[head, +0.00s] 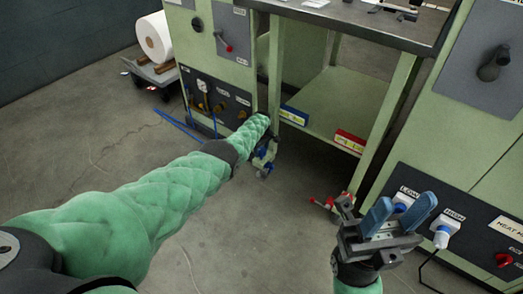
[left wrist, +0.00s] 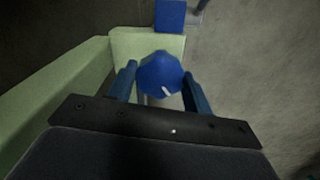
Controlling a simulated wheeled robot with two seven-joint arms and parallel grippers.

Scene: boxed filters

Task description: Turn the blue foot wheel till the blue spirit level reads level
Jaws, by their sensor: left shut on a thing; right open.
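The blue spirit level (head: 293,116) is on the front edge of the green stand's lower shelf in the head view; its bubble is too small to read. The blue foot wheel (left wrist: 160,75) is between my left gripper's fingers in the left wrist view, with a white mark on its face. My left gripper (left wrist: 160,88) is shut on it. In the head view the left gripper (head: 264,160) is low by the stand's left leg, and my forearm partly hides that area. My right gripper (head: 402,213) is open and empty at the right.
A red spirit level (head: 349,141) is at the shelf's right, above a red foot wheel (head: 322,203). Green cabinets with knobs and plugs (head: 442,235) flank the stand (head: 325,105). A white roll (head: 154,37) rests on a low cart at the back left. Open floor lies in front.

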